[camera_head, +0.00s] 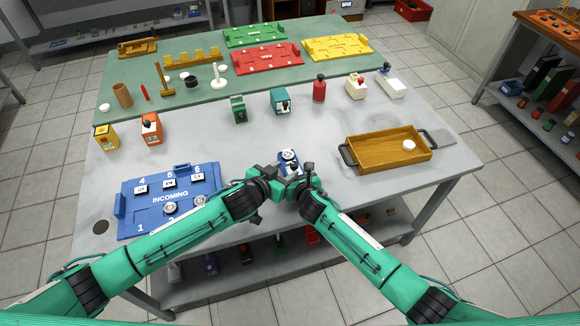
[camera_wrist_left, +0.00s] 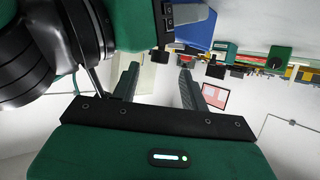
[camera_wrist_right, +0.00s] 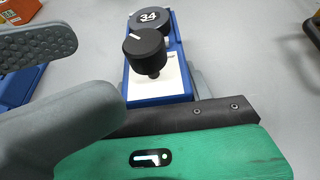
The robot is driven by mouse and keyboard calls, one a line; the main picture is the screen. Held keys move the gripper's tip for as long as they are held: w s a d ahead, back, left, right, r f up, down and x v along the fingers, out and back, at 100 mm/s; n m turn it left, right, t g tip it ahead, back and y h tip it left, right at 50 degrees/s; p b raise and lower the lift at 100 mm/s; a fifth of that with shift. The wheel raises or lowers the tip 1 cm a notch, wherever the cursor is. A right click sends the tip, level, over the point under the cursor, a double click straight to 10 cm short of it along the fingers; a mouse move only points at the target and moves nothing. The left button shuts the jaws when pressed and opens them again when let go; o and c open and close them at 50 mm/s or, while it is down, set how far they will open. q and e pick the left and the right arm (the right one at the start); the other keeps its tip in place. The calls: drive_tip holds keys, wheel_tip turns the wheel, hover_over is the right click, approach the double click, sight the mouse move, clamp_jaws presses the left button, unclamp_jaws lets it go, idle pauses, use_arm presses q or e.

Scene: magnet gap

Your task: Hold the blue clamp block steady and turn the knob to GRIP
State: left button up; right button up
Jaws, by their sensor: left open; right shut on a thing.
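The blue clamp block (camera_head: 283,157) stands on the grey table in front of my two grippers. In the right wrist view the block (camera_wrist_right: 178,62) has a white plate, a black knob (camera_wrist_right: 143,46) with a white pointer line towards the upper left, and a dark disc (camera_wrist_right: 149,19) marked 34 beyond it. My right gripper (camera_head: 303,178) is shut on the block, low at its near end; the contact is partly hidden. My left gripper (camera_wrist_left: 158,82) is open beside it, its fingers apart and empty. The GRIP marking is not readable.
A blue INCOMING tray (camera_head: 128,198) with round pieces lies at left. A wooden tray (camera_head: 388,164) with a white disc is at right. Orange (camera_head: 151,128), green (camera_head: 238,109) and teal (camera_head: 281,101) blocks stand farther back. Bare table lies between.

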sight(292, 166)
use_arm(q)
drive_tip(key=shift+x, duration=1.9)
clamp_jaws()
